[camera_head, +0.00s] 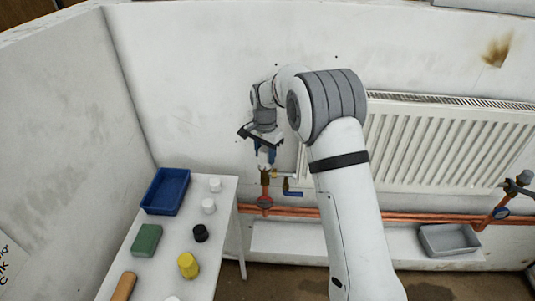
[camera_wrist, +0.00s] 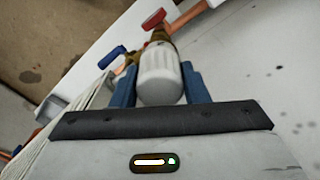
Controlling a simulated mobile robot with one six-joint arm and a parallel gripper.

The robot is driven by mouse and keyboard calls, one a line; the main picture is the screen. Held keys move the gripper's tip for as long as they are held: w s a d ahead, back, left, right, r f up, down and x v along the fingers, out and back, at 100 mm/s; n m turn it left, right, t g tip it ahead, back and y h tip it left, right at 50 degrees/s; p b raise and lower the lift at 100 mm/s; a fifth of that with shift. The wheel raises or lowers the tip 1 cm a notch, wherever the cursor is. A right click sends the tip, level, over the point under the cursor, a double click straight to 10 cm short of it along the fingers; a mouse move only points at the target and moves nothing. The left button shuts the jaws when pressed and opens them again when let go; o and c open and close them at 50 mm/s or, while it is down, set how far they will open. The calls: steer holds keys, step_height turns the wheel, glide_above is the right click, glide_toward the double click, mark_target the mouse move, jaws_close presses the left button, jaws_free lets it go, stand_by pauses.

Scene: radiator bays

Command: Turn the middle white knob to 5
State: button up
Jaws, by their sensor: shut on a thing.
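A white knob (camera_wrist: 160,78) sits on a brass valve (camera_wrist: 158,38) and fills the middle of the wrist view. My gripper (camera_wrist: 160,88) has its blue fingers closed on either side of the knob. In the head view my gripper (camera_head: 265,153) points down at the brass valve (camera_head: 265,178), at the left end of the radiator (camera_head: 440,145). The knob is mostly hidden there by the fingers. I cannot read any number or mark on the knob.
A white table (camera_head: 222,222) at the left holds a blue tray (camera_head: 164,205), a green block (camera_head: 146,240), a yellow thing (camera_head: 188,265), a black knob (camera_head: 200,233) and white caps (camera_head: 208,205). Copper pipes (camera_head: 300,211) run low along the wall. A grey bin (camera_head: 448,239) stands right.

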steer(key=n, duration=0.4)
steer(key=shift+s+a+f+n, duration=0.1)
steer(key=shift+n, duration=0.3)
steer(key=n, duration=0.3)
steer(key=shift+n, duration=0.3)
steer(key=n, duration=0.4)
steer(key=shift+n+b, duration=0.3)
steer(key=n, duration=0.3)
steer(key=shift+n, duration=0.3)
steer(key=n, duration=1.2)
steer(key=shift+n, duration=2.2)
